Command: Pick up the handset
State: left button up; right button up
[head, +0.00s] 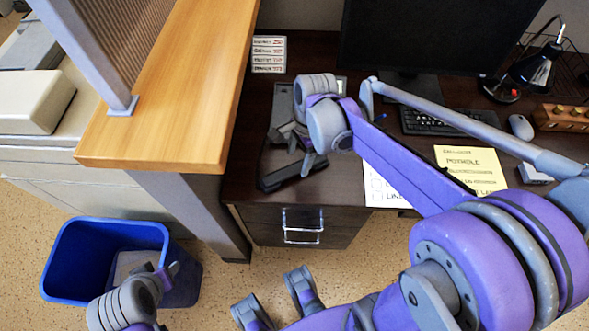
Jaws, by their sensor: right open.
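The black handset (285,176) lies on the dark desk near its left front edge, in the head view. The grey desk phone (284,100) is behind it, partly hidden by my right gripper. My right gripper (296,148) is open, with its fingers pointing down just above or at the handset's far side. I cannot tell whether they touch it. Part of my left gripper (168,271) shows low at the left, in front of the blue bin; its jaw gap is not clear.
A wooden counter (185,85) with a ribbed screen rises left of the phone. A blue bin (75,262) stands on the floor below. A monitor (430,35), keyboard (432,121), mouse (520,127), lamp (535,70) and yellow paper (470,165) are to the right.

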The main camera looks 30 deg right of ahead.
aim_at(295, 168)
jog(key=f, duration=0.4)
jog(key=f+b, duration=0.1)
jog(key=shift+w+a+f, duration=0.3)
jog(key=shift+a+f, duration=0.05)
jog(key=shift+f, duration=0.05)
grip_shut()
